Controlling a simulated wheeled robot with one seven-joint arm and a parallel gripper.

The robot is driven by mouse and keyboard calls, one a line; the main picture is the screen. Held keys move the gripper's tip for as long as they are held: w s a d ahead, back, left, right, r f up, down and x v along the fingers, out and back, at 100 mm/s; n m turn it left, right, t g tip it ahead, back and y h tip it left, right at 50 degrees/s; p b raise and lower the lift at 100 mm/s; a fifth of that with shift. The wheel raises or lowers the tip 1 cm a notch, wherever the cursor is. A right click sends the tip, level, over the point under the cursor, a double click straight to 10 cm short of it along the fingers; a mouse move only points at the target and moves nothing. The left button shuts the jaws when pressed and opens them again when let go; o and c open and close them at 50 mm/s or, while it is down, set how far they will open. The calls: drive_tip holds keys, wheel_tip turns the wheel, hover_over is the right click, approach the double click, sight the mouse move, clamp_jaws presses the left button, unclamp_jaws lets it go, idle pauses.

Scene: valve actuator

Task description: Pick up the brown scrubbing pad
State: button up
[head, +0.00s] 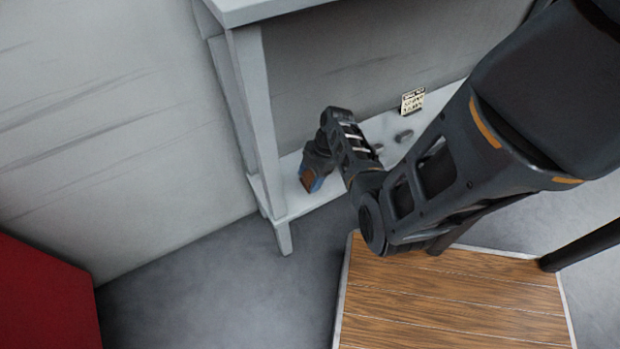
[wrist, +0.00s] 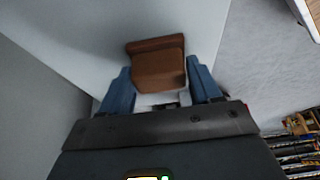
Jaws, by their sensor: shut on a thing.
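The brown scrubbing pad (wrist: 158,66) is between the two blue fingers of my gripper (wrist: 161,88) in the wrist view. The fingers press on its left and right sides. In the head view my gripper (head: 311,180) is low over the left end of the white lower shelf, beside the shelf's front leg, and the brown pad (head: 307,179) shows at its tip. I cannot tell whether the pad still touches the shelf.
The white shelf unit (head: 262,120) has a leg close to the left of my gripper. On the lower shelf are a small printed card (head: 412,100) and a small grey object (head: 404,136). A wooden-topped table (head: 455,300) stands in front, and a red block (head: 45,300) is at lower left.

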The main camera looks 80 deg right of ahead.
sight(310, 175)
drive_tip(key=shift+r, duration=0.1)
wheel_tip(310, 175, up, 4)
drive_tip(key=shift+r+p, duration=0.1)
drive_tip(key=shift+p, duration=0.8)
drive_tip(key=s+d+r, duration=0.6)
drive_tip(key=s+d, duration=0.1)
drive_tip(key=d, duration=0.2)
drive_tip(key=shift+s+r+p, duration=0.3)
